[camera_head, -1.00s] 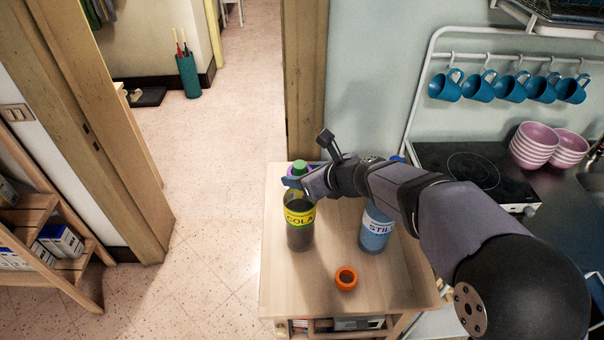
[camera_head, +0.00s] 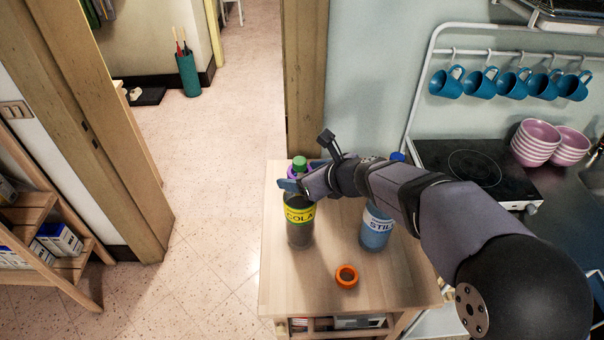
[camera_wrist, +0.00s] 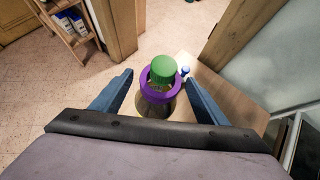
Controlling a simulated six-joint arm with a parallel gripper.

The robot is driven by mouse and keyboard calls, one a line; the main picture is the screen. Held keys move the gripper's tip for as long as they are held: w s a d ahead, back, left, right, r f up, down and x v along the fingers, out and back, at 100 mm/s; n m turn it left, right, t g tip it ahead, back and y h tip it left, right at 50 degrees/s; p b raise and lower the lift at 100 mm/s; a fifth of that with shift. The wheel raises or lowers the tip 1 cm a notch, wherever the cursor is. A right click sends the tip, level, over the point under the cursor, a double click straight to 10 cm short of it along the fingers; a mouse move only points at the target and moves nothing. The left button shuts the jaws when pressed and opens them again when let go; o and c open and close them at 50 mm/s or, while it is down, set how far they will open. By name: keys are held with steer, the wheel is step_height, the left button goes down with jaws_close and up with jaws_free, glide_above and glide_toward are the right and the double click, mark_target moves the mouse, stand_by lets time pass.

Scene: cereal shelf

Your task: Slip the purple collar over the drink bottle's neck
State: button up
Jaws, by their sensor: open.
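The drink bottle is the cola bottle (camera_head: 299,230), dark with a yellow and green label and a green cap (camera_head: 300,163). It stands upright on the small wooden table. The purple collar (camera_wrist: 147,82) is around the bottle's neck, just below the green cap, in the wrist view. A bit of the collar (camera_head: 292,172) shows behind my gripper in the head view. My gripper (camera_wrist: 157,77) is open, with one blue finger on each side of the collar and visible gaps between. The collar's exact seat on the neck is partly hidden.
A blue STILL bottle (camera_head: 375,232) stands to the right under my arm. An orange ring (camera_head: 346,276) lies near the front of the wooden table (camera_head: 300,290). A hob and pink bowls (camera_head: 537,140) are at the right. The table's front left is clear.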

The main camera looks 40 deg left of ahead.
steer(key=w+v, duration=0.1)
steer(key=v, duration=0.6)
steer(key=shift+s+b, duration=0.45)
